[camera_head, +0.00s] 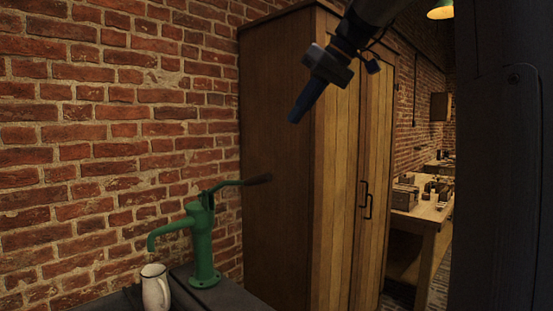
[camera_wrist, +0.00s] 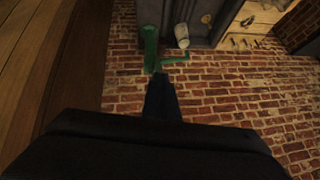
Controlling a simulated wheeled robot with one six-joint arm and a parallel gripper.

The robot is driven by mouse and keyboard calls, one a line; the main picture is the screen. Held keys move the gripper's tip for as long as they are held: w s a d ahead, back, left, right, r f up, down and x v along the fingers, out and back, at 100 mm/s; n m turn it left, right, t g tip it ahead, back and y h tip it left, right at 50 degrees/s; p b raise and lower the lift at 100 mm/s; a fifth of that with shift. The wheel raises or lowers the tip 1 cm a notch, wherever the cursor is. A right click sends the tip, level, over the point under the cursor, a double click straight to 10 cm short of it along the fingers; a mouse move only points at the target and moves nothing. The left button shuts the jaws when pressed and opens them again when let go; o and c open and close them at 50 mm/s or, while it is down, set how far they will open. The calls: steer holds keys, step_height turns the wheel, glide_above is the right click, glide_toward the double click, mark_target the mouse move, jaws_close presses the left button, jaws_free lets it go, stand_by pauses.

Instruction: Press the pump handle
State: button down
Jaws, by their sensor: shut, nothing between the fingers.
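A green hand pump (camera_head: 202,240) stands on a dark counter at the lower left of the head view. Its spout points left. Its handle (camera_head: 243,183) sticks out to the right, nearly level, with a dark grip at its end. The pump also shows in the wrist view (camera_wrist: 150,45), at the top centre. My gripper (camera_head: 295,117) is shut and empty, well above and to the right of the handle, pointing down and left. Its dark blue fingers show in the wrist view (camera_wrist: 161,92). It touches nothing.
A white jug (camera_head: 155,287) stands under the spout. A tall wooden cabinet (camera_head: 277,150) stands right of the pump, close to the handle's end. A brick wall (camera_head: 100,130) is behind. A workbench (camera_head: 428,213) with small items is far right. The space above the pump is free.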

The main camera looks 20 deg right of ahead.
steer(key=s+f+p+x, duration=0.1)
steer(key=p+x, duration=0.3)
steer(key=x, duration=0.8)
steer(key=shift+s+d+f, duration=0.2)
steer(key=shift+s+f, duration=0.15)
steer(key=shift+f, duration=0.3)
steer(key=shift+d+f, duration=0.1)
